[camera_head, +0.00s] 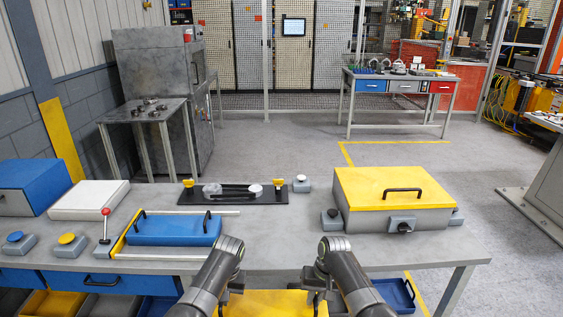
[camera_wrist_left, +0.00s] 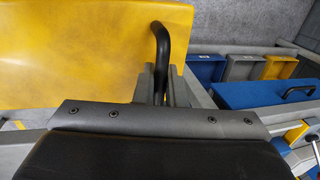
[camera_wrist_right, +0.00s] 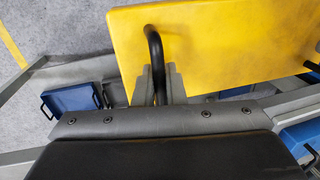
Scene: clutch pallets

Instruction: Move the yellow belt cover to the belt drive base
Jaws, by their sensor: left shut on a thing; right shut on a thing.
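The yellow belt cover (camera_head: 270,303) is low at the bottom edge of the head view, in front of the bench; part of it is cut off. My left gripper (camera_head: 226,292) is shut on its black handle, which shows in the left wrist view (camera_wrist_left: 162,42). My right gripper (camera_head: 317,292) is shut on the other black handle, shown in the right wrist view (camera_wrist_right: 155,50). The yellow cover also fills much of both wrist views (camera_wrist_left: 80,50). The belt drive base (camera_head: 234,198) is a black plate on the bench with a belt, pulleys and small yellow blocks.
A grey box with a yellow lid (camera_head: 395,190) stands at the bench's right. A blue handled cover (camera_head: 174,231) lies between rails at the left, near a red-knobbed lever (camera_head: 105,222). Bare bench top (camera_head: 290,226) lies between. A blue tray (camera_head: 396,292) is low right.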

